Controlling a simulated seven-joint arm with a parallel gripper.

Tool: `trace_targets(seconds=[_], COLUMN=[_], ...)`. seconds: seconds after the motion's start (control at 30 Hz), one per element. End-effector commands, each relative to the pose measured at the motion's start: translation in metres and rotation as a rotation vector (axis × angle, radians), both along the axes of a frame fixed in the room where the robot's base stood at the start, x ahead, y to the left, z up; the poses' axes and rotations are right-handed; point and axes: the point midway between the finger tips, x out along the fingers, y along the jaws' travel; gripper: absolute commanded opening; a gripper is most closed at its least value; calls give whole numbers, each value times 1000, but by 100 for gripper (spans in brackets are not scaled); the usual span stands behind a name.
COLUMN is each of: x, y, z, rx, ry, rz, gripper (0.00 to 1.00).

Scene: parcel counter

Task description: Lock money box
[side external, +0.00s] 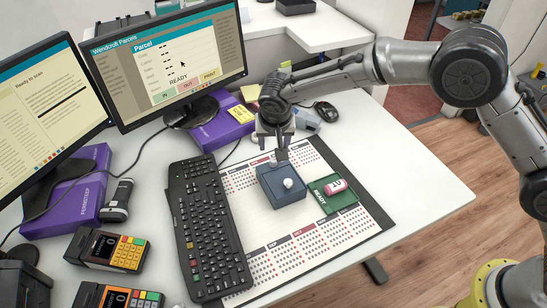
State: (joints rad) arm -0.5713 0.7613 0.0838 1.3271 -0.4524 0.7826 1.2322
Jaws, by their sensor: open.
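The money box (281,190) is a small blue-grey box on the calendar desk mat (322,239). A round whitish knob (288,183) shows on its face. The box looks shut. My gripper (280,154) points down at the box's far edge, with its fingers open. I cannot tell whether a finger touches the box. No key is clear to see, and whatever is between the fingers is too small to make out.
A green mat (333,195) with a pink object (335,187) lies just right of the box. A black keyboard (209,230) is close on the left. Card terminals (108,250), monitors (180,64) and purple boxes (217,125) stand farther left and behind. The white desk at right is clear.

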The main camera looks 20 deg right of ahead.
Motion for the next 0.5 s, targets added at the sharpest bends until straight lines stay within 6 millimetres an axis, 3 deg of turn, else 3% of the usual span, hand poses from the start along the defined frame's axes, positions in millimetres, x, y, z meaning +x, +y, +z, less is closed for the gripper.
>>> trace_targets(seconds=[0.3,0.5], x=[23,34], y=[-10,-14], z=[-59,-86], rx=[-2,-1], ry=[2,1], rz=[-2,-2], gripper=[58,58])
